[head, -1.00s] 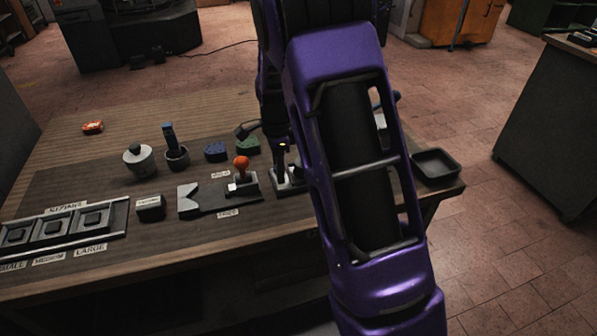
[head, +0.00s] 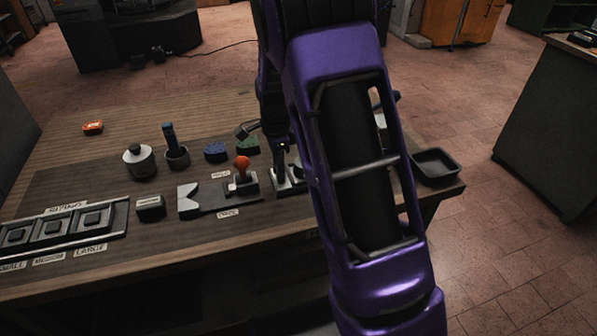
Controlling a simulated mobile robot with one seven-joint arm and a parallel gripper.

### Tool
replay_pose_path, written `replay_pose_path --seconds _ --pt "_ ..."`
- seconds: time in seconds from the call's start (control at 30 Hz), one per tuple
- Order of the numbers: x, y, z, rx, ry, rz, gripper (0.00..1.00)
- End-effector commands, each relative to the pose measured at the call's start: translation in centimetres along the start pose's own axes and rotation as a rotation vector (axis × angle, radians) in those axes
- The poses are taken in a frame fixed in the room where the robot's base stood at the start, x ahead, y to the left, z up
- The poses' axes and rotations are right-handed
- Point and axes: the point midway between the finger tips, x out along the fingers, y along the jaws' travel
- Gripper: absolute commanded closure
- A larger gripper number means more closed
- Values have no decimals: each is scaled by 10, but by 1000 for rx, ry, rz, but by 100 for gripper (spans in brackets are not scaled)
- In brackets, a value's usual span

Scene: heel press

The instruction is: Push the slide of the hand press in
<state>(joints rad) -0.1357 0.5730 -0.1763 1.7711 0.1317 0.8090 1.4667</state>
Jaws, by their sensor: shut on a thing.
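The hand press appears to be the low dark plate (head: 213,198) on the bench, with a pale V-notched block (head: 188,198) at its left end. A small slide block with an orange-red ball knob (head: 242,163) sits toward its right end, with a gap between it and the V block. My gripper (head: 284,165) is low over the bench, just right of the plate, beside the knob and not around it. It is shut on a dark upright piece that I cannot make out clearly. My purple arm hides part of this area.
A sizing rack (head: 58,232) and a small dark block (head: 150,207) lie left of the plate. A round pot (head: 139,161), a cup with a blue-handled tool (head: 176,157) and blue and green pieces (head: 216,152) stand behind. A black tray (head: 436,164) sits at the right corner.

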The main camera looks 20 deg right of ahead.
Motion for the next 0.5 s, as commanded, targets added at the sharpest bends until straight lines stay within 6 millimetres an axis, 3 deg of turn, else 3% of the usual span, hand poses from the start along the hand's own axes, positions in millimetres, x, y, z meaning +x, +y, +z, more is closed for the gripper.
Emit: replay_pose_path --seconds 0.33,0.5 --pt "0 0 0 0 0 0 100" --pt "0 0 -10 4 0 0 100"
